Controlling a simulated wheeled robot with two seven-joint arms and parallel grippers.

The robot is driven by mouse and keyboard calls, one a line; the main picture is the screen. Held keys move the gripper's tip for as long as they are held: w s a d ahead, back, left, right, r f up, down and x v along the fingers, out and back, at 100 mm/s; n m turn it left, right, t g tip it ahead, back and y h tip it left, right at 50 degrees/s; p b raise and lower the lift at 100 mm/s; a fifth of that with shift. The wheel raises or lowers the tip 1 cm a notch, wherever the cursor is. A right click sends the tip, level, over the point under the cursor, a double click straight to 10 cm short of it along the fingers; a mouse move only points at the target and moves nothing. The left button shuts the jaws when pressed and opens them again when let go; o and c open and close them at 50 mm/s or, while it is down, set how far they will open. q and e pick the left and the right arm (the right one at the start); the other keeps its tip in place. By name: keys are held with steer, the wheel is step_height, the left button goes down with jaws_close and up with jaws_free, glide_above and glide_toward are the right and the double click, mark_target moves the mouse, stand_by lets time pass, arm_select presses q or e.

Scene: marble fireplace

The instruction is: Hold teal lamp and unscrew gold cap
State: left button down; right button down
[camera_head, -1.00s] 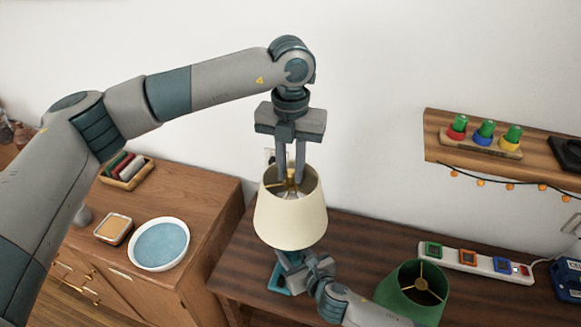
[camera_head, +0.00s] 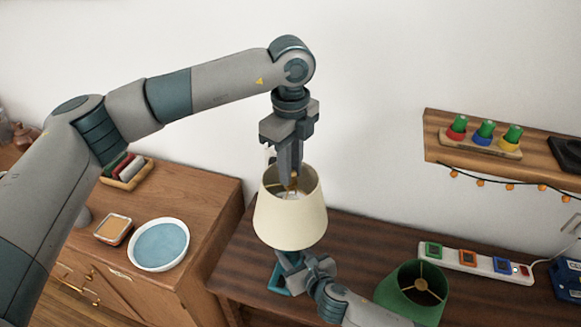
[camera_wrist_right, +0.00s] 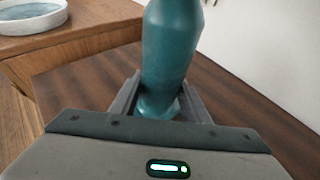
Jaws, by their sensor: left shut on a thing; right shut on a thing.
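The teal lamp stands on the dark wooden table; its teal body (camera_wrist_right: 168,60) fills the middle of the right wrist view, and its teal base (camera_head: 280,278) partly shows in the head view. A cream shade (camera_head: 290,220), open at the top, hides most of the lamp there. My right gripper (camera_wrist_right: 158,108) is shut on the lamp body, low down; it also shows under the shade in the head view. My left gripper (camera_head: 291,183) points down into the shade's top opening and is shut on the gold cap (camera_head: 293,181), which is mostly hidden by the fingers.
A green shade (camera_head: 408,295) stands to the right of my right arm. Behind it lies a white power strip (camera_head: 470,262) with coloured sockets. A wall shelf (camera_head: 450,147) is at the upper right. A bowl (camera_head: 160,244) sits on the left cabinet.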

arm_select(q)
steer(key=shift+w, duration=0.1)
steer(key=c, duration=1.6)
jaws_free()
steer(key=shift+r, duration=2.25)
steer(key=shift+c, duration=0.3)
